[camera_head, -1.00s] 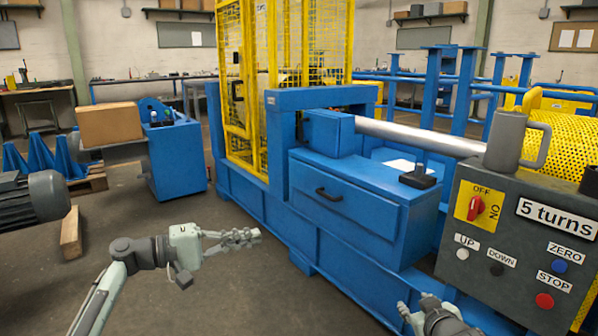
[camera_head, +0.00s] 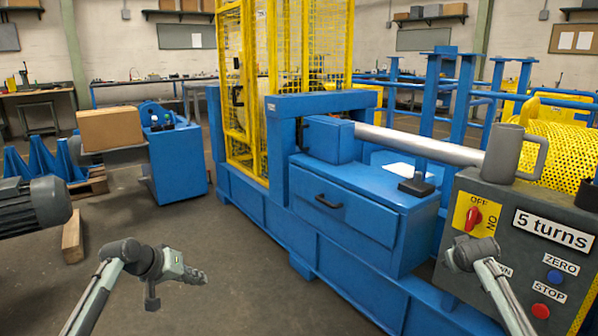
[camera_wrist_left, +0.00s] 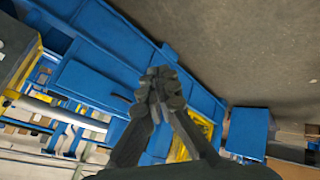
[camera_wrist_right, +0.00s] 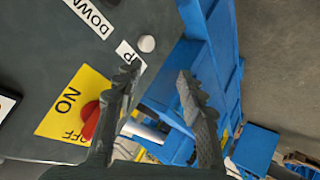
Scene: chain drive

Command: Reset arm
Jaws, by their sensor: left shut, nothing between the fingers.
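My left gripper (camera_head: 197,276) is over bare floor at the lower left of the head view, apart from everything. Its fingertips meet in the left wrist view (camera_wrist_left: 160,85), with nothing between them. In the head view my right arm stands in front of the control box (camera_head: 470,190), hiding the UP button; its fingers cannot be made out there. In the right wrist view my right gripper (camera_wrist_right: 157,75) has its fingers apart and empty. The control box fills the left of that view, with the red switch (camera_wrist_right: 90,118) and white UP button (camera_wrist_right: 147,43).
A blue machine (camera_head: 345,200) with a drawer and yellow cage (camera_head: 240,90) fills the middle. A grey mug (camera_head: 505,150) stands on the control box. A cardboard box (camera_head: 110,127) and a grey motor (camera_head: 35,205) are at left. The floor between is clear.

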